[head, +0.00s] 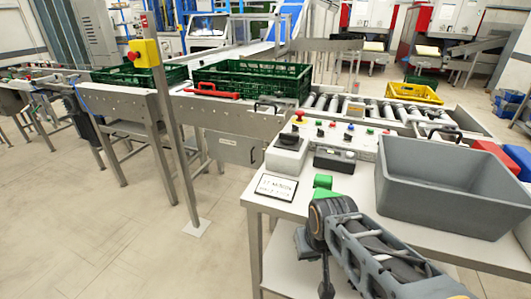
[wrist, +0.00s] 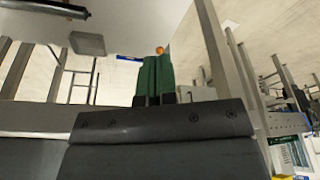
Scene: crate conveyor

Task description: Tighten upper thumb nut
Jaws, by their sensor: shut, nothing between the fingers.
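My gripper (wrist: 156,62) shows in the wrist view as two green fingers pressed side by side, with nothing between them. A small orange round thing (wrist: 160,49) shows just beyond the fingertips; I cannot tell what it is or how far off it lies. I cannot make out the upper thumb nut in either view. In the head view my arm reaches in from the lower right, and green parts show at its far end above the white table (head: 258,203); I cannot tell whether they are my fingers.
A grey bin (head: 440,215) stands on the table at right. A control panel (head: 350,140) with buttons and a sign plate (head: 275,187) are behind my arm. Green crates (head: 252,78) sit on the conveyor; a post (head: 168,120) carries a yellow stop box (head: 144,53). Floor at left is clear.

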